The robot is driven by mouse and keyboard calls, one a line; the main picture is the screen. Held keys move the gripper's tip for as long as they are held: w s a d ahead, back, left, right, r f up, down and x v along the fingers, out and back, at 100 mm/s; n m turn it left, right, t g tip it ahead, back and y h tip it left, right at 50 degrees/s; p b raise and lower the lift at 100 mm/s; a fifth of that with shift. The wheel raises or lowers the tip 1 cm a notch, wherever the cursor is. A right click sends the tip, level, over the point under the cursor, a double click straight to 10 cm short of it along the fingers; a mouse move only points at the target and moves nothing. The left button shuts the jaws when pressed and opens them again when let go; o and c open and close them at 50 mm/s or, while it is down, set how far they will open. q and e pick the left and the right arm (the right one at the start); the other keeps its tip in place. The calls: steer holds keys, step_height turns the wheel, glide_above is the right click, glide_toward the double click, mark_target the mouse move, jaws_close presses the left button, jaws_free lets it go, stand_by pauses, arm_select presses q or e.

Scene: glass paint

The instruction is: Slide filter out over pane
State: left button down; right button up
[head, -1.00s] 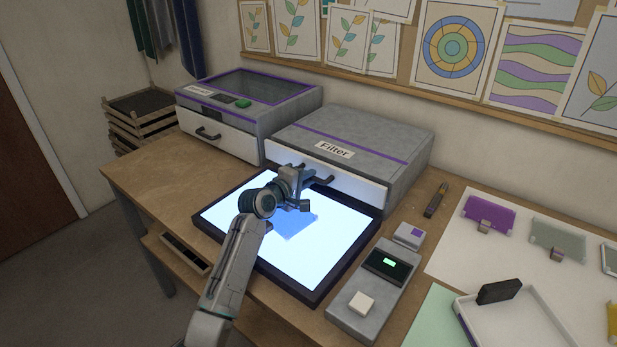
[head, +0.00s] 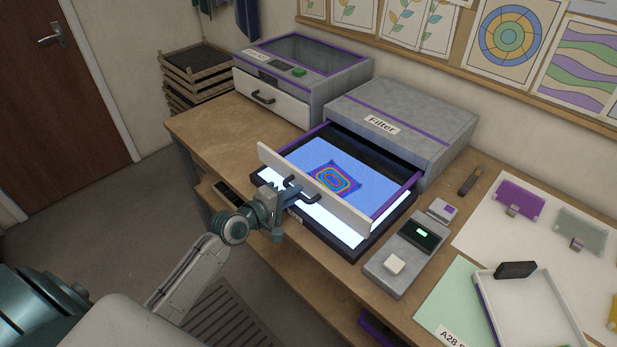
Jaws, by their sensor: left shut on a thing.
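The filter drawer is pulled out of the grey box labelled Filter (head: 405,112), and its white front (head: 350,213) stands over the near part of the glowing light panel (head: 325,222). Through the drawer's opening, a pane (head: 334,178) shows rainbow-coloured bands on a blue field. My left gripper (head: 289,194) is shut on the dark drawer handle (head: 312,197), at its left end. The gripper hides that part of the handle. My right gripper is not in view.
A control box (head: 408,250) with a lit green display stands right of the panel. A second grey cabinet (head: 300,75) with a closed drawer is at the back left. A white tray (head: 530,310) and coloured samples lie at right. The table's left end is bare.

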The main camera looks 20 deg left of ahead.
arm_select(q)
steer(key=shift+v, duration=0.8)
steer(key=shift+f, duration=0.15)
steer(key=c, duration=1.4)
jaws_free()
steer(key=shift+a, duration=0.1)
steer(key=p+v, duration=0.2)
steer(key=v, duration=0.8)
steer(key=shift+s, duration=0.4)
steer(key=shift+a, duration=0.1)
